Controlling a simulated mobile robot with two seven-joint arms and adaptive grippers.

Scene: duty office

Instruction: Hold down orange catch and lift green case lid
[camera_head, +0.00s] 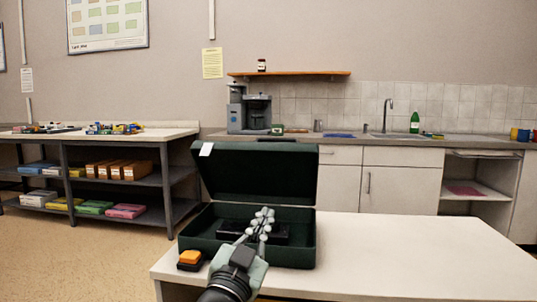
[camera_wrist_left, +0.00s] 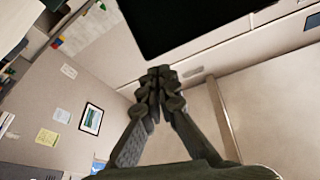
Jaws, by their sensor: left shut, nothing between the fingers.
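The dark green case (camera_head: 303,251) stands on the white table near its left end. Its lid (camera_head: 258,172) is raised, standing nearly upright at the back, with a white label in its top left corner. The orange catch (camera_head: 190,257) is at the case's front left corner, on a dark block. My left gripper (camera_head: 264,214) is shut and empty, over the open case in the picture and apart from the catch. Its closed fingers also show in the left wrist view (camera_wrist_left: 159,76), with a dark panel, probably the lid (camera_wrist_left: 190,25), beyond them. My right gripper is not in view.
A black item (camera_head: 276,233) lies inside the case, partly hidden by my gripper. The white table (camera_head: 420,252) is bare to the right of the case. Behind are a counter with a sink, a coffee machine (camera_head: 249,110) and a shelving bench (camera_head: 100,140) at left.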

